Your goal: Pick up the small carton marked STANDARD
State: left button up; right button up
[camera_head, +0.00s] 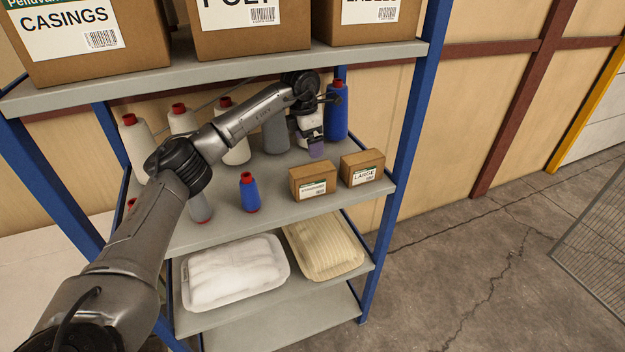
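The small brown carton (312,182) with a white and green label stands upright on the middle shelf. Its label lettering is small and looks like STANDARD. A similar small carton (362,168) to its right is marked LARGE. My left arm reaches in from the left across the shelf. My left gripper (316,149) points down behind and above the STANDARD carton, apart from it. Its fingertips are too small to show whether they are open or shut. My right gripper is out of view.
Several thread cones, such as a tall blue one (337,112) and a small blue one (249,192), stand on the middle shelf (285,215). Large boxes (250,30) fill the shelf above. White (235,272) and cream (323,246) packs lie below. A blue post (405,150) bounds the right side.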

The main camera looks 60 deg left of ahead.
aim_at(312, 169)
pick_arm(q)
jog(key=f, duration=0.8)
jog(key=w+f, duration=0.1)
jog(key=f, duration=0.3)
jog(key=shift+w+d+f+b, duration=0.1)
jog(key=shift+d+f+b, duration=0.15)
jog(key=shift+f+b, duration=0.15)
jog(key=c, duration=1)
jog(key=shift+r, duration=0.1)
